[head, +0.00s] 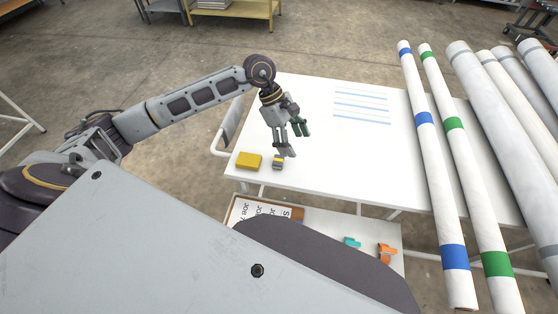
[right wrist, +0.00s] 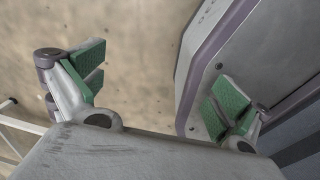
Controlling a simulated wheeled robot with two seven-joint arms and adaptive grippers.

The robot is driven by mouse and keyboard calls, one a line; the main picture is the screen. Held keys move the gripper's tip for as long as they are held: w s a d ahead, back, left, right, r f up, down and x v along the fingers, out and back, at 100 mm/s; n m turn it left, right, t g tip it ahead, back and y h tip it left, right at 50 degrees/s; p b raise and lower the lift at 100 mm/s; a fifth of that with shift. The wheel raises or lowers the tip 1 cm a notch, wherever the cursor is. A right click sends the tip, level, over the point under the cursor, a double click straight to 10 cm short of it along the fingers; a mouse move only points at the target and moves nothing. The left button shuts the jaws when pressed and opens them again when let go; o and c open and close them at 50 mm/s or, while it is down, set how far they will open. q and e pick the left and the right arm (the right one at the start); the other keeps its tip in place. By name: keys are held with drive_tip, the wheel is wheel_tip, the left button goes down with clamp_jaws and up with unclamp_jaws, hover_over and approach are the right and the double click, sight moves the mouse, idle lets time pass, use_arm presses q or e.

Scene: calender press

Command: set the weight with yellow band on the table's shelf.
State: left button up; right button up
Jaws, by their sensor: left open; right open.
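The weight with yellow band (head: 277,163) is a small grey block with a yellow stripe, standing on the white table (head: 350,165) near its front left edge. My left gripper (head: 293,145) is open and empty above the tabletop, just up and right of the weight; I cannot tell whether it touches it. The table's shelf (head: 375,234) is the lower white board under the top, partly hidden by my body. My right gripper (right wrist: 160,85) is open and empty in the right wrist view, over the bare floor and beside my own body.
A yellow block (head: 249,160) lies left of the weight. A job board (head: 262,211), a teal tool (head: 352,242) and an orange tool (head: 387,252) are on the shelf. Long rolls with blue bands (head: 425,145) and green bands (head: 465,160) lie across the table's right side.

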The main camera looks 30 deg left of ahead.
use_arm(q)
drive_tip(key=w+a+f+n+t+y, duration=0.1)
drive_tip(key=w+a+f+n+y, duration=0.1)
drive_tip(key=a, duration=0.6)
drive_tip(key=n+y, duration=0.1)
drive_tip(key=y, duration=0.1)
drive_tip(key=shift+w+a+f+n+y, duration=0.2)
drive_tip(key=shift+f+n+y, duration=0.1)
drive_tip(key=shift+f, duration=0.1)
use_arm(e)
drive_tip(key=shift+w+a+t, duration=0.25)
drive_tip(key=shift+w+t, duration=0.05)
drive_tip(key=shift+w, duration=0.4)
use_arm(q)
drive_tip(key=shift+f, duration=0.1)
hover_over(278, 159)
drive_tip(key=f, duration=0.8)
drive_tip(key=shift+s+a, duration=0.2)
drive_tip(key=shift+a, duration=0.2)
drive_tip(key=shift+f, duration=0.15)
use_arm(e)
drive_tip(key=shift+a+r, duration=0.2)
drive_tip(key=shift+r, duration=0.05)
use_arm(q)
drive_tip(key=shift+f, duration=0.1)
